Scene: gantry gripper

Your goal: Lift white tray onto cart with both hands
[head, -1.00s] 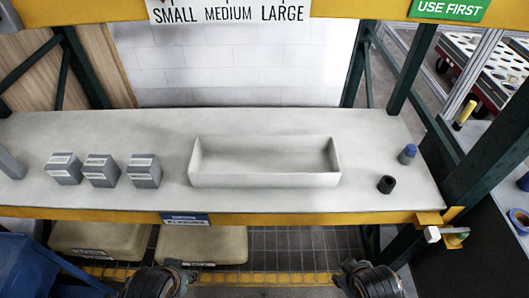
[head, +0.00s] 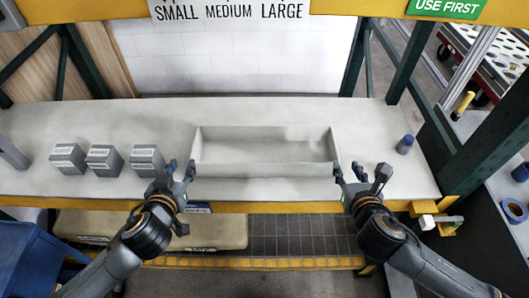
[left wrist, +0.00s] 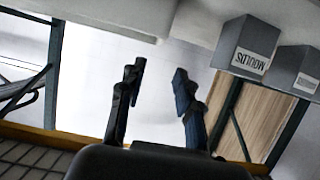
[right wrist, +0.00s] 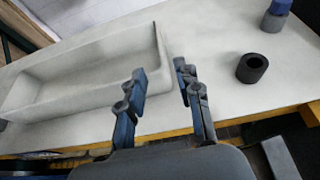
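The white tray (head: 265,170) is a long, open, empty box resting on the pale worktop. My left gripper (head: 180,172) is open and empty just off the tray's left end, near its front corner; its spread fingers show in the left wrist view (left wrist: 159,78). My right gripper (head: 358,172) is open beside the tray's right end. In the right wrist view its fingers (right wrist: 162,82) are apart, with the tray's end wall (right wrist: 163,60) just beyond the gap. Whether any finger touches the tray cannot be told.
Three grey boxes (head: 105,160) stand left of the left gripper. A blue-capped bottle (head: 405,144) and a black ring (right wrist: 252,67) stand right of the tray. A yellow front beam (head: 290,207) edges the worktop, and dark green posts (head: 490,135) rise at right.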

